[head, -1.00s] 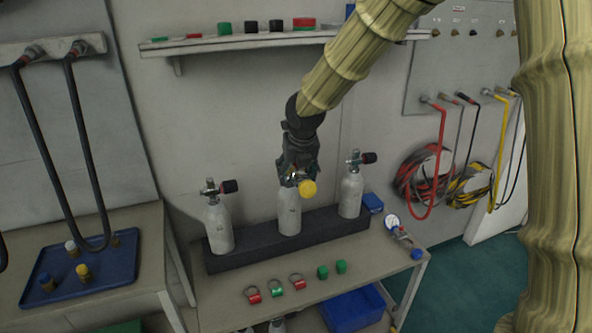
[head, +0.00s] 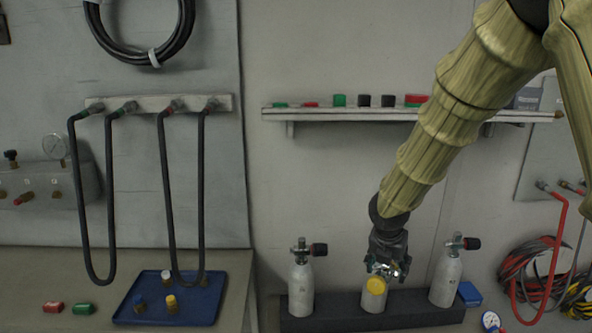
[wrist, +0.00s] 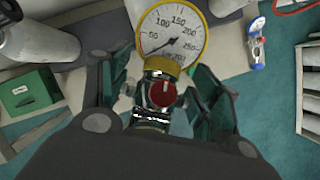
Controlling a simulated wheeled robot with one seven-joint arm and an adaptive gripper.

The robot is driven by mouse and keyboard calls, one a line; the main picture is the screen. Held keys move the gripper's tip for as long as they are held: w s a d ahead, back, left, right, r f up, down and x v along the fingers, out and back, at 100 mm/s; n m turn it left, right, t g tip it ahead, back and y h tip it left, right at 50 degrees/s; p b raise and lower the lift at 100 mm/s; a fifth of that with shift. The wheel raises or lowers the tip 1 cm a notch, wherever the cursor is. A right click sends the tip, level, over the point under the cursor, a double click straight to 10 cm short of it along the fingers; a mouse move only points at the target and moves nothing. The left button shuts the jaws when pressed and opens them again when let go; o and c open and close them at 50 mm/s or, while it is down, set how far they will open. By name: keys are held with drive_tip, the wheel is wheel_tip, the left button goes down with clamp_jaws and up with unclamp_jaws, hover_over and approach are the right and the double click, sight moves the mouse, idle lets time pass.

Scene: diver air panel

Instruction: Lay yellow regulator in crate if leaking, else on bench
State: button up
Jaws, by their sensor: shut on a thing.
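The yellow regulator shows its yellow-rimmed gauge (head: 376,285) in front of the middle cylinder in the head view. In the wrist view its round white dial (wrist: 170,35) is marked up to about 250, with a red knob (wrist: 162,94) on the body below. I cannot read the needle surely. My gripper (head: 385,266) is shut on the regulator, with the fingers on both sides of its body. The middle cylinder (head: 373,302) shows only in part; its top is hidden, and I cannot tell whether the regulator touches it. The bench (head: 22,262) stands at the left.
Two grey cylinders with black-knobbed valves flank the middle one: left (head: 301,290), right (head: 445,282). A blue tray (head: 208,306) with small fittings lies on the left bench. Hoses (head: 108,210) hang above it. A shelf (head: 350,115) runs along the wall. A blue-ended gauge (wrist: 257,42) lies apart.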

drive_tip(key=s+a+f+m+g, duration=0.2)
drive_tip(key=s+f+m, duration=0.2)
drive_tip(key=f+m, duration=0.4)
drive_tip(key=s+a+f+m+g+y, duration=0.1)
drive_tip(key=s+a+f+m+g, duration=0.1)
drive_tip(key=s+f+m, duration=0.3)
drive_tip(key=s+a+f+m+g+y, duration=0.1)
drive_tip(key=s+f+m+g, duration=0.3)
drive_tip(key=f+m, duration=0.6)
drive_tip(key=shift+s+a+f+m, duration=0.4)
drive_tip(key=shift+s+a+m, duration=0.25)
drive_tip(key=shift+m, duration=2.85)
